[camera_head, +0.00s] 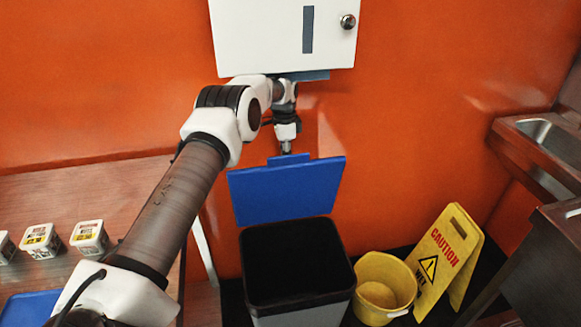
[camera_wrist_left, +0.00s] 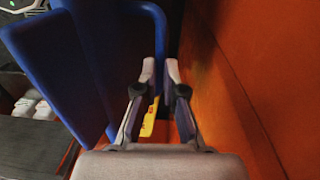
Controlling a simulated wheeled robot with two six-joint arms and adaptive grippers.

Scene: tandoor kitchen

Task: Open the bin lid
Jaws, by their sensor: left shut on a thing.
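The bin (camera_head: 302,314) is dark with a grey front and stands on the floor, its top open and its inside black. Its blue lid (camera_head: 285,192) is raised and stands up at the back of the bin, near the orange wall. My left gripper (camera_head: 287,148) reaches down from above to the tab at the lid's top edge and is shut on it. In the left wrist view the fingertips (camera_wrist_left: 160,68) close around the edge of the blue lid (camera_wrist_left: 105,62). The finger contact is partly hidden. My right gripper is not in view.
A white dispenser (camera_head: 270,35) hangs on the wall above my left wrist, very close to it. A yellow bucket (camera_head: 372,307) and a yellow caution sign (camera_head: 440,258) stand right of the bin. A wooden counter (camera_head: 70,188) with small tubs is at left, a metal sink (camera_head: 553,140) at right.

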